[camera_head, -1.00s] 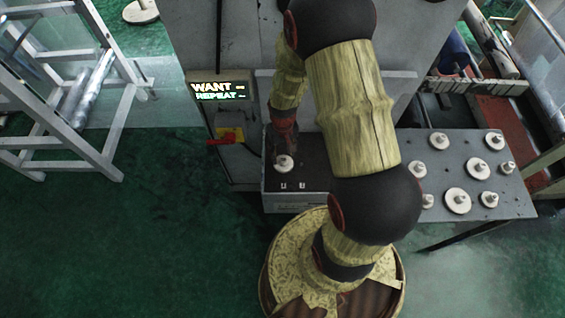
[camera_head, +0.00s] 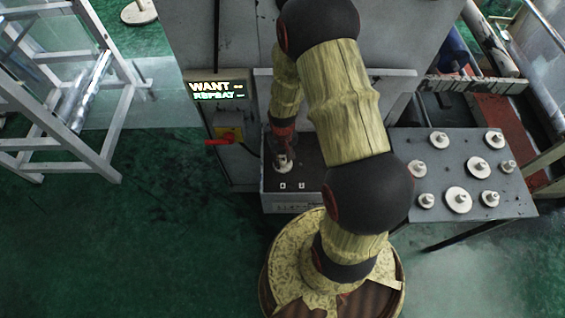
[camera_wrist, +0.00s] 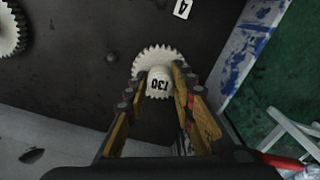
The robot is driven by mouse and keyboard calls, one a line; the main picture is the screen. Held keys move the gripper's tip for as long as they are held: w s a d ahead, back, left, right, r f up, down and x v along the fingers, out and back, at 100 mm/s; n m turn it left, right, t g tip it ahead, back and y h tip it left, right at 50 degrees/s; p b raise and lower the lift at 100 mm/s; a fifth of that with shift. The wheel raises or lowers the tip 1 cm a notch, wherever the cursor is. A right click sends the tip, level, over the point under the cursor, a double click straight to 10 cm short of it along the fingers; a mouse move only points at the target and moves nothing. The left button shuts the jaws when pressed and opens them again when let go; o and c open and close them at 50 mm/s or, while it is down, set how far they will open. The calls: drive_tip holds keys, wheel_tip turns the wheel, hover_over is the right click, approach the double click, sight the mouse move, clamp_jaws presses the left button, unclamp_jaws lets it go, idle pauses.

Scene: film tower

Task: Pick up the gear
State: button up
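A white gear (camera_wrist: 160,56) with a smaller toothed hub marked "130" (camera_wrist: 159,83) sits on a dark surface in the wrist view. In the head view, the gear (camera_head: 283,167) is on top of the grey box, partly hidden by my gripper (camera_head: 284,153). My gripper (camera_wrist: 159,75) points down at it, with one finger on each side of the hub. The fingers are parted around the hub. I cannot tell whether they press on it or leave small gaps.
Part of another white gear (camera_wrist: 8,30) shows at the wrist view's left edge. Several white gears stand on a grey table (camera_head: 440,178) at right. The box (camera_head: 275,203) stands against a machine with a lit screen (camera_head: 218,90). Green floor (camera_head: 120,240) is clear at left.

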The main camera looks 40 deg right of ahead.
clamp_jaws()
drive_tip(key=shift+r, duration=0.1)
